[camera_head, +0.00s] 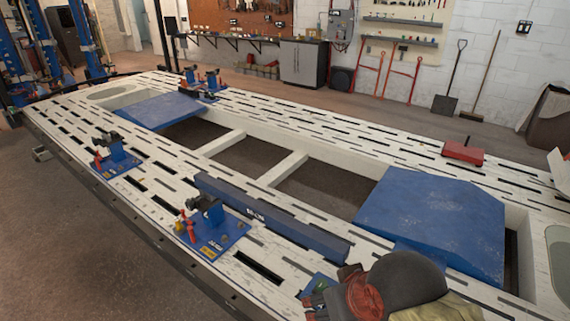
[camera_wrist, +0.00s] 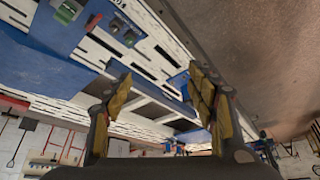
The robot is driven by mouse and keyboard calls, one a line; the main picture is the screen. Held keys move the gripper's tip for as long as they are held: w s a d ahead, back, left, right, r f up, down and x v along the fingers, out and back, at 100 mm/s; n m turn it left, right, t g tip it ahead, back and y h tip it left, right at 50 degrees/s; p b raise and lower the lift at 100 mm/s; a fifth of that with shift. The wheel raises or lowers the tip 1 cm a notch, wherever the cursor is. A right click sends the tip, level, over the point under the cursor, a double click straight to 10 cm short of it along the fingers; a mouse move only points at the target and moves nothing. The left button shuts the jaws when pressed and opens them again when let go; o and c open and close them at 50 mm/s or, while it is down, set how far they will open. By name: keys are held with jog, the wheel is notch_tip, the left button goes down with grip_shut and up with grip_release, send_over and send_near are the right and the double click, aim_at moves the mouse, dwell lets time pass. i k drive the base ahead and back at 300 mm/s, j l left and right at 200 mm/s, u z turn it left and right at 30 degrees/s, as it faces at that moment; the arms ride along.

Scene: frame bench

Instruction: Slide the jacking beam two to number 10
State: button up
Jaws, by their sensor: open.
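The jacking beam appears to be the long dark blue bar (camera_head: 270,216) with white lettering, lying on the slotted white bench deck (camera_head: 150,200) in the head view. Which beam is number two cannot be read, nor can a number 10 mark. In the wrist view, a blue bar (camera_wrist: 150,84) shows beyond and between the fingers, apart from them. My gripper (camera_wrist: 165,98) is open and empty, its yellow-padded fingers spread above the deck. In the head view my dark arm covers the lower right, and the fingertips cannot be made out clearly.
A blue clamp stand (camera_head: 208,232) stands just in front of the bar, with another (camera_head: 114,157) further left. Blue ramps (camera_head: 432,220) and (camera_head: 160,110) span the deck openings. A red box (camera_head: 463,153) sits on the far rail. Deck around the bar's right end is partly clear.

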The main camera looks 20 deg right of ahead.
aim_at(458, 226)
jog(key=z, duration=1.65)
